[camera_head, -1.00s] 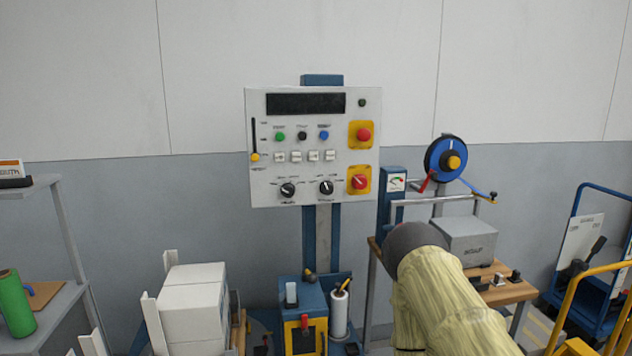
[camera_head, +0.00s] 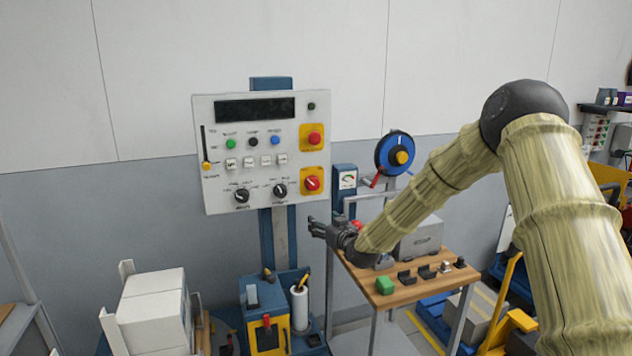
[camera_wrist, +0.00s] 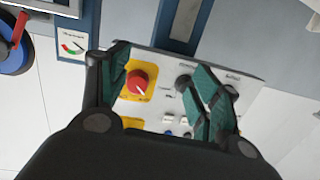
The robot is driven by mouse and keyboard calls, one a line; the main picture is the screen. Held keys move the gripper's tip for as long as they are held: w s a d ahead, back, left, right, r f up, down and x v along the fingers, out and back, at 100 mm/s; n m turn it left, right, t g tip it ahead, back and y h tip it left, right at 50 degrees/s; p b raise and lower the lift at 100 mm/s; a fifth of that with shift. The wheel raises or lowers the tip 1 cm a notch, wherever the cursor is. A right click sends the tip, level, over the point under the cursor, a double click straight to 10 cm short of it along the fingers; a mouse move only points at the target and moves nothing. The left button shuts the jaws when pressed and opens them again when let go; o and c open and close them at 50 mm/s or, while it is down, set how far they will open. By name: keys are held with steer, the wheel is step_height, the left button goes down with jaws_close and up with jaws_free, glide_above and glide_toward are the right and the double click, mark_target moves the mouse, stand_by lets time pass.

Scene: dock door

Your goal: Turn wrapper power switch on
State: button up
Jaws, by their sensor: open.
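The wrapper control panel (camera_head: 262,205) is a white box on a blue post. Its red rotary switch (camera_head: 312,183) sits on a yellow plate at the lower right of the panel. In the wrist view the red switch (camera_wrist: 138,82) shows between my fingers, nearer the left one, with a pale mark on its face. My gripper (camera_head: 316,226) is open and empty, below and right of the panel, apart from the switch. In the wrist view my gripper (camera_wrist: 160,75) shows two green-padded fingers spread in front of the panel.
A red button (camera_head: 315,138) on another yellow plate is above the switch. Two black knobs (camera_head: 241,196) lie left of it. A gauge box (camera_head: 347,180) and blue reel (camera_head: 394,154) stand right of the panel. A wooden bench (camera_head: 405,290) with small blocks is below my arm.

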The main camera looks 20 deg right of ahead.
steer(key=t, duration=0.1)
glide_toward(315, 184)
steer(key=s, duration=0.2)
steer(key=shift+w+a+f+p, duration=0.15)
steer(key=shift+w+p, duration=0.55)
steer(key=shift+w, duration=1.15)
steer(key=shift+w+a+f+p, duration=0.2)
steer(key=shift+w+p, duration=0.55)
steer(key=shift+w, duration=1.15)
steer(key=shift+w+a+r+p, duration=0.1)
steer(key=shift+w+a+p, duration=0.4)
steer(key=shift+w, duration=1.35)
steer(key=shift+d, duration=0.2)
steer(key=shift+c, duration=0.5)
steer(key=c, duration=0.9)
